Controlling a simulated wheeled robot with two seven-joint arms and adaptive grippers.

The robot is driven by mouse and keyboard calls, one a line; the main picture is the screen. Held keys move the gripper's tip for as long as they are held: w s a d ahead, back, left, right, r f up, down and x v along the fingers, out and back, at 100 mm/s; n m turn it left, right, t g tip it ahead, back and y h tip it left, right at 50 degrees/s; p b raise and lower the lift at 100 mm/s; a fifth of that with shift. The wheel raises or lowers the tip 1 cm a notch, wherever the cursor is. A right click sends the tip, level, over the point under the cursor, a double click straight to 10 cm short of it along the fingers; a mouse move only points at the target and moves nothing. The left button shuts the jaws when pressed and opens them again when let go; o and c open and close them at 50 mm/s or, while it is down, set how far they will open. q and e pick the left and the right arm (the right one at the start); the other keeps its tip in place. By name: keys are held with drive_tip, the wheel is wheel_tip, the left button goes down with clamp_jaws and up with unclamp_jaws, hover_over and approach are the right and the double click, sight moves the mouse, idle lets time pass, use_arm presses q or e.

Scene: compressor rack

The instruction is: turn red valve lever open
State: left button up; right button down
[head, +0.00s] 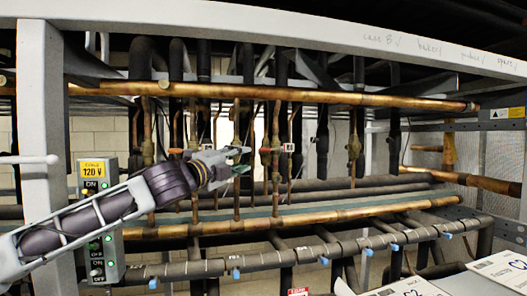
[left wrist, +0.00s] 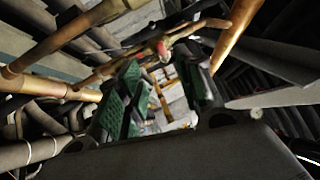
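A small red valve lever (head: 266,150) sits on a vertical copper pipe in the middle of the rack, just right of my left gripper. My left gripper (head: 242,160) reaches in from the left with its fingers apart and pointing at the pipes. In the left wrist view the green-padded fingers (left wrist: 166,88) stand apart with a gap between them. A red part (left wrist: 163,48), apparently the lever, shows beyond the gap near the fingertips. I cannot tell whether a finger touches it. My right gripper is in neither view.
Another red piece (head: 176,151) shows further left. Horizontal copper pipes (head: 300,93) run above and below the gripper, with dark vertical pipes around. A grey post (head: 42,110) and a 120 V switch box (head: 95,172) stand left. White sign cards (head: 500,268) lie lower right.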

sight(262, 151)
use_arm(q)
drive_tip(key=shift+p+x, duration=1.85)
drive_tip(key=shift+x, duration=4.75)
drive_tip(key=shift+r, duration=0.1)
drive_tip(key=shift+c, duration=0.2)
clamp_jaws()
